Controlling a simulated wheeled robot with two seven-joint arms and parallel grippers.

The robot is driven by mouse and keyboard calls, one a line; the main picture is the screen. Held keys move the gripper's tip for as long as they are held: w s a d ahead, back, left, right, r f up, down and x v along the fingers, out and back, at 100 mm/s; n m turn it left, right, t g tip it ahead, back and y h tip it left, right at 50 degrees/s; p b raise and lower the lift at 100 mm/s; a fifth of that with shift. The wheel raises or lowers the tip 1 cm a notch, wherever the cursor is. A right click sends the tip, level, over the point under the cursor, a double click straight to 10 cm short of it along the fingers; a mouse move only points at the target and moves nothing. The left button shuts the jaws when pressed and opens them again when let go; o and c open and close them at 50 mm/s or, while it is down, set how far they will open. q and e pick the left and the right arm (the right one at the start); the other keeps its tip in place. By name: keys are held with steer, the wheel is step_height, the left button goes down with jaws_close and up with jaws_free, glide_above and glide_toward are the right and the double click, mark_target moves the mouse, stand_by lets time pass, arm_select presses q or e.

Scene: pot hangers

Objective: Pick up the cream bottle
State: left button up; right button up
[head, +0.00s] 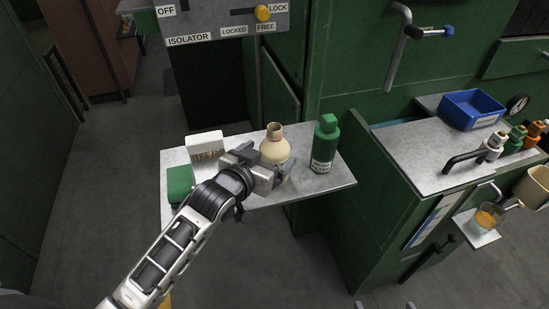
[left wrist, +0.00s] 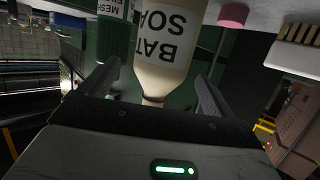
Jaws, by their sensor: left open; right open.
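The cream bottle (head: 274,148) stands upright on a small grey shelf (head: 325,187), with a brownish neck at its top. My left gripper (head: 277,174) is at its near side and hides its lower part. In the left wrist view the cream bottle (left wrist: 165,45) appears upside down, with a black-lettered label, between the two spread fingers of my left gripper (left wrist: 157,78). The fingers do not look closed on it; contact cannot be told. Two small grey tips at the bottom edge of the head view look like my right gripper (head: 384,306), apart and empty.
A green bottle (head: 325,146) stands close right of the cream bottle. A white box (head: 205,146) and a green block (head: 179,184) are on the left of the shelf. A counter with a blue tray (head: 472,108) is at the right. A pink round object (left wrist: 233,15) shows in the wrist view.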

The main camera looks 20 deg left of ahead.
arm_select(q)
steer(key=x, duration=0.5)
steer(key=shift+w+f, duration=0.15)
steer(key=shift+w, duration=0.2)
steer(key=c, duration=1.3)
